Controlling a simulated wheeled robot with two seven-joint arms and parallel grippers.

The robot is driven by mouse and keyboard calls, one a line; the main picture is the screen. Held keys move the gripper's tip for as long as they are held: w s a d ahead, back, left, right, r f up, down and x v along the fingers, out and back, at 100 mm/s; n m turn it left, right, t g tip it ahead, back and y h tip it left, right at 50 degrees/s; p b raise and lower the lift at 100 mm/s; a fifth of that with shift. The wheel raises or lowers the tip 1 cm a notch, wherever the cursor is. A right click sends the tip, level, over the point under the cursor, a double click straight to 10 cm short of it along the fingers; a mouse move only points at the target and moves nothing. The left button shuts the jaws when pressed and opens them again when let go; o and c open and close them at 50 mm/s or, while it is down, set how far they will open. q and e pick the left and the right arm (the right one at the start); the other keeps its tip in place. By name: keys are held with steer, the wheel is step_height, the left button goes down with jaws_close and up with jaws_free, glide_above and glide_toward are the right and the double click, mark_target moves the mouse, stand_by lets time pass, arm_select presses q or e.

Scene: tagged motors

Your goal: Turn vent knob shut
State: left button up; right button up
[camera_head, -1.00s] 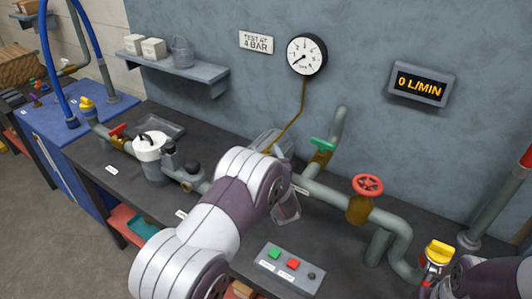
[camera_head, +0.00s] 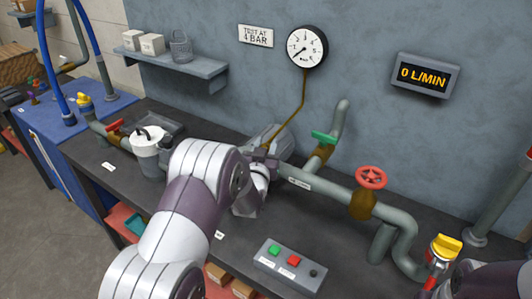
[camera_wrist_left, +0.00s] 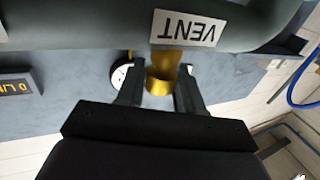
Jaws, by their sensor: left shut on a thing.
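The brass vent knob (camera_wrist_left: 162,84) shows in the left wrist view, under the pipe with the upside-down VENT label (camera_wrist_left: 188,27). My left gripper (camera_wrist_left: 160,92) has one finger on each side of it and is shut on it. In the head view my left gripper (camera_head: 264,143) is at the pipe below the gauge, and the knob is hidden there. The gauge (camera_head: 307,47) has its needle low on the dial. The display (camera_head: 424,76) reads 0 L/MIN. My right gripper is not in view; only part of that arm shows at bottom right.
A green-handled valve (camera_head: 325,138), a red wheel valve (camera_head: 371,178) and a yellow knob (camera_head: 446,245) sit on the pipework to the right. A button box (camera_head: 290,266) lies on the bench front. A white-lidded pot (camera_head: 148,143) and a red handle (camera_head: 115,125) are left.

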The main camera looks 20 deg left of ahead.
arm_select(q)
steer(key=m+h, duration=0.1)
steer(key=h+b, duration=0.1)
steer(key=shift+a+f+m+h, duration=0.15)
steer(key=shift+f+m+h, duration=0.05)
steer(key=shift+m+h, duration=0.2)
steer(key=m+h+b, duration=0.1)
steer(key=m+h, duration=0.1)
steer(key=h, duration=0.2)
steer(key=shift+r+m, duration=0.15)
steer(key=shift+m, duration=0.25)
steer(key=m+g+h, duration=0.1)
steer(key=m+h, duration=0.1)
steer(key=h, duration=0.1)
steer(key=m+g+h, duration=0.2)
steer(key=h, duration=0.1)
steer(key=shift+r+h+p, duration=0.1)
steer(key=shift+h+p, duration=0.2)
steer(key=shift+p, duration=0.05)
steer(key=shift+m+g+h, duration=2.2)
steer(key=shift+g, duration=0.2)
steer(key=o, duration=0.9)
steer(key=b+v, duration=0.2)
steer(key=v, duration=1)
steer(key=shift+a, duration=0.2)
